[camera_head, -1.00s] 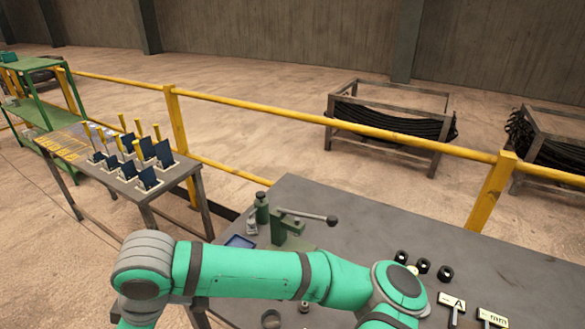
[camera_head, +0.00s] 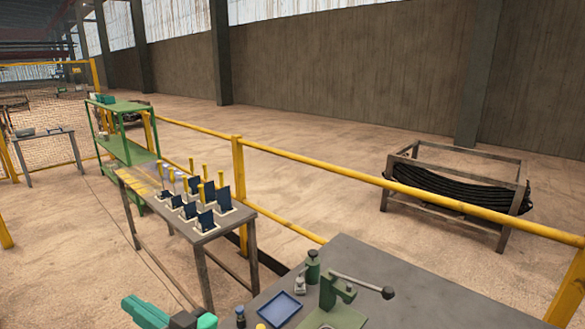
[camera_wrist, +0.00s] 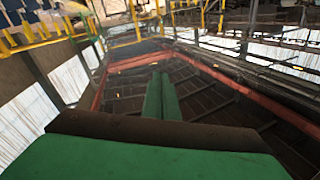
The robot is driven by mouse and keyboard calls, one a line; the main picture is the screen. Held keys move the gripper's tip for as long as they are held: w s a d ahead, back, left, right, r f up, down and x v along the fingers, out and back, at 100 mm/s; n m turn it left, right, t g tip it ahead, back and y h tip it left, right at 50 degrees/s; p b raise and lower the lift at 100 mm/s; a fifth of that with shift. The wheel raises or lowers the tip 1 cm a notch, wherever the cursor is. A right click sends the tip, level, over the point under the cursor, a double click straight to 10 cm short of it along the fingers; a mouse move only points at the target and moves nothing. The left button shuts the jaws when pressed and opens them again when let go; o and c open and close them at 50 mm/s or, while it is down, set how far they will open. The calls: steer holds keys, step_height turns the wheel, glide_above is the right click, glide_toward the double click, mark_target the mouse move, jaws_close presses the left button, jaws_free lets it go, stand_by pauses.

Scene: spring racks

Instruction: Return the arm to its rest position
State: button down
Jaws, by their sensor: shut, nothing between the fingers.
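My gripper (camera_wrist: 161,80) shows in the wrist view as two green fingers side by side, shut with nothing between them. They extend from a dark bar above a green body and are clear of any object. The wrist view is turned up toward the dark roof, with the hall upside down. In the head view, a small green and dark part of my arm shows at the bottom edge, left of the bench. The rest of the arm is out of that view.
The grey bench (camera_head: 420,300) bears a green lever press (camera_head: 335,290) and a blue tray (camera_head: 279,309). A rack table (camera_head: 215,236) with several dark holders stands beyond, beside a green shelf (camera_head: 128,150). A yellow rail (camera_head: 330,182) runs behind, before a spring-filled frame (camera_head: 455,190).

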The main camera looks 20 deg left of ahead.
steer(key=w+d+f+m+t+h, duration=0.2)
steer(key=w+d+f+m+t, duration=0.45)
steer(key=d+m+t, duration=0.4)
steer(key=s+d+f+m+t+h, duration=0.1)
steer(key=d+f+m+t+h, duration=0.45)
steer(key=d+f+h, duration=0.6)
steer(key=s+d+f+g+h, duration=0.2)
steer(key=s+d+f+h, duration=0.1)
steer(key=s+d+f, duration=0.8)
steer(key=s+d+f+n+h, duration=0.2)
steer(key=s+d+n, duration=0.1)
steer(key=s+d, duration=0.6)
steer(key=s, duration=0.4)
steer(key=shift+d+g, duration=0.15)
steer(key=shift+g, duration=0.25)
steer(key=shift+f, duration=0.1)
